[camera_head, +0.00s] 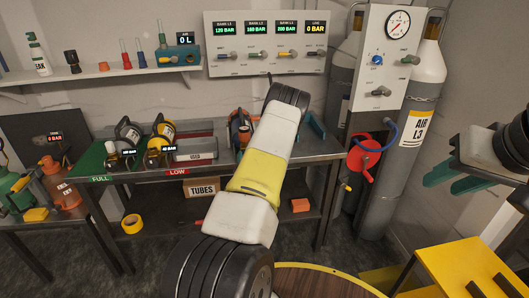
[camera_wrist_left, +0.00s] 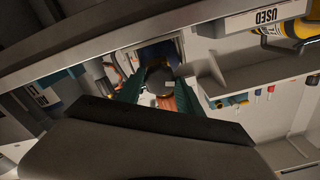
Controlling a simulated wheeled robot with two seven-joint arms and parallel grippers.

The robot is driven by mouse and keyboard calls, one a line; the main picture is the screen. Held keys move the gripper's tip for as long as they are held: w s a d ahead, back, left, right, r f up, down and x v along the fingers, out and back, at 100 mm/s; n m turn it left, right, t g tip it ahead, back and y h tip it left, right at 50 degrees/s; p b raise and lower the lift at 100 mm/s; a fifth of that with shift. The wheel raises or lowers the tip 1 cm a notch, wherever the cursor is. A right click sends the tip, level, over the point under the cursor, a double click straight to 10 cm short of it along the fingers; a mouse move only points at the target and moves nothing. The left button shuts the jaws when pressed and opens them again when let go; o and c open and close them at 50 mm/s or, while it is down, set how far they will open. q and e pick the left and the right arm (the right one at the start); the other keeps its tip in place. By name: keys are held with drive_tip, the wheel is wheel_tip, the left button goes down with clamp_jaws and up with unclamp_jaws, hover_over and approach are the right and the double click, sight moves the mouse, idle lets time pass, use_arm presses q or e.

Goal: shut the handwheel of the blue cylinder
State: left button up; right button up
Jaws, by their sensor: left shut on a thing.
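No blue cylinder can be made out for certain; my left arm covers the middle of the bench in the head view. My left gripper (camera_wrist_left: 161,92) shows in the left wrist view, its two green fingers on either side of a dark, rounded piece (camera_wrist_left: 159,87). It is shut on that piece, but I cannot tell whether it is the handwheel. Something orange and ribbed (camera_wrist_left: 186,101) shows beside the fingers. In the head view my right gripper (camera_head: 455,178) is at the right, its green fingers apart and empty, away from the bench.
An orange and dark object (camera_head: 239,129) is close to my arm.

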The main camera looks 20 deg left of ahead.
use_arm(q)
drive_tip(key=shift+s+m, duration=0.1)
drive_tip(key=shift+m, duration=7.2)
drive_tip(key=o, duration=1.4)
drive_tip(key=shift+r, duration=0.1)
drive_tip(key=v, duration=0.7)
drive_tip(key=shift+s, duration=0.35)
